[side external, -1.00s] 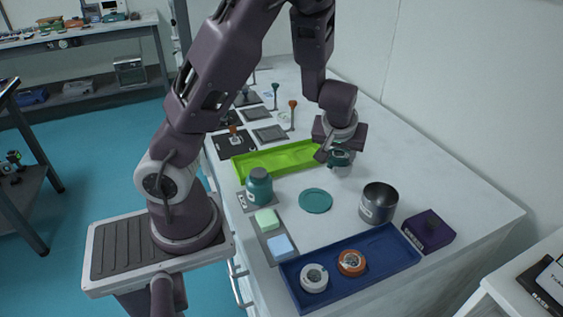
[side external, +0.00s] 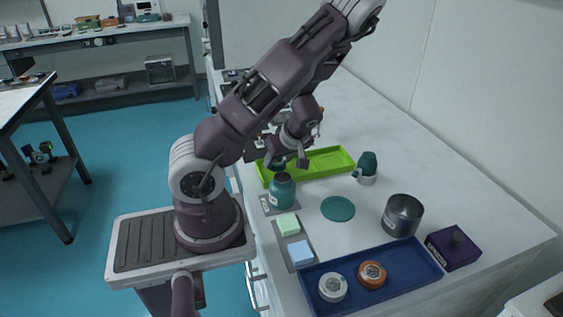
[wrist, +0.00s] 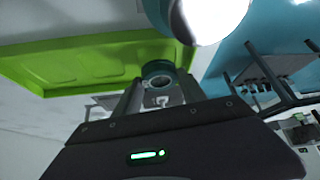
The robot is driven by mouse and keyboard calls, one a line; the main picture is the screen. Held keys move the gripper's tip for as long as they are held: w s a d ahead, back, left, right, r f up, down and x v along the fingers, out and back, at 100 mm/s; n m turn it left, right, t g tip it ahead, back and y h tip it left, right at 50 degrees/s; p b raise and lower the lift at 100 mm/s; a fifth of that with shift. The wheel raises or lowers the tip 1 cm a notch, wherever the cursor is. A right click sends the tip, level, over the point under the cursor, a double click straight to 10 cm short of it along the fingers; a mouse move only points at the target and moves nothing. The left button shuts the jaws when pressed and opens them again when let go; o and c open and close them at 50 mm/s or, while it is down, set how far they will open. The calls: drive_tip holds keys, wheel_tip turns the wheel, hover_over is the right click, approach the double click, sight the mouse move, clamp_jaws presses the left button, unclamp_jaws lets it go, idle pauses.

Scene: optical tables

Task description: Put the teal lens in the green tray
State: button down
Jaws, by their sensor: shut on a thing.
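The teal lens (wrist: 158,70) shows in the wrist view as a round teal-rimmed piece between my fingertips. My gripper (wrist: 158,90) is shut on it. In the side external view my gripper (side external: 284,158) is at the left end of the green tray (side external: 325,166), and a bit of teal (side external: 276,163) shows below it. The tray is long, shallow and bright green; it also shows in the wrist view (wrist: 75,62), beside and behind the lens. I cannot tell the lens's exact height over the tray. My arm partly hides the tray's left end.
A teal jar (side external: 282,192) stands just in front of the tray's left end. A teal-topped white object (side external: 367,168) stands off its right end. A teal disc (side external: 338,208), a metal cup (side external: 402,215), a blue tray (side external: 420,277) with two round pieces and a purple box (side external: 453,248) lie nearer.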

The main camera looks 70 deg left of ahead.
drive_tip(key=shift+f, duration=0.5)
drive_tip(key=shift+f, duration=0.15)
drive_tip(key=shift+f, duration=0.45)
drive_tip(key=c, duration=0.7)
unclamp_jaws()
drive_tip(key=shift+o, duration=0.2)
